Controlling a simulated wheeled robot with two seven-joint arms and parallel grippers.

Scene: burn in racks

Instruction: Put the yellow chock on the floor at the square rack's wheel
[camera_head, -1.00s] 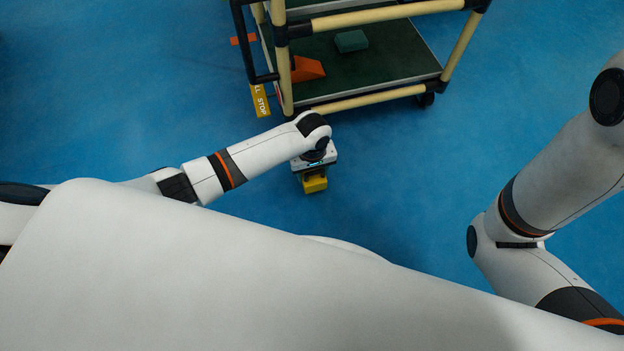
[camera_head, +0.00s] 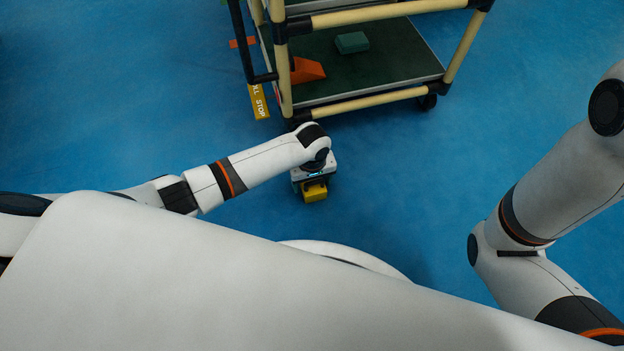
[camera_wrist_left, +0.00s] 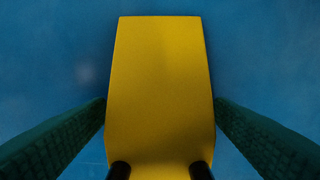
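The yellow chock (camera_head: 315,193) is at my left gripper (camera_head: 314,183), in front of the rack in the head view. In the left wrist view the chock (camera_wrist_left: 160,85) lies between the two dark green finger pads, which meet its sides. The gripper is shut on it, over blue floor. I cannot tell its height above the floor. The rack (camera_head: 365,101) has cream tubes and a dark green lower shelf. One black wheel (camera_head: 428,102) shows at its near right corner. The near left corner is partly hidden by my left wrist. My right gripper is out of view.
An orange wedge (camera_head: 308,70) and a green block (camera_head: 352,42) lie on the rack's lower shelf. A yellow stop label (camera_head: 259,101) is by its left corner post. An orange mark (camera_head: 242,43) lies left of the rack. Blue floor (camera_head: 400,180) is clear in front.

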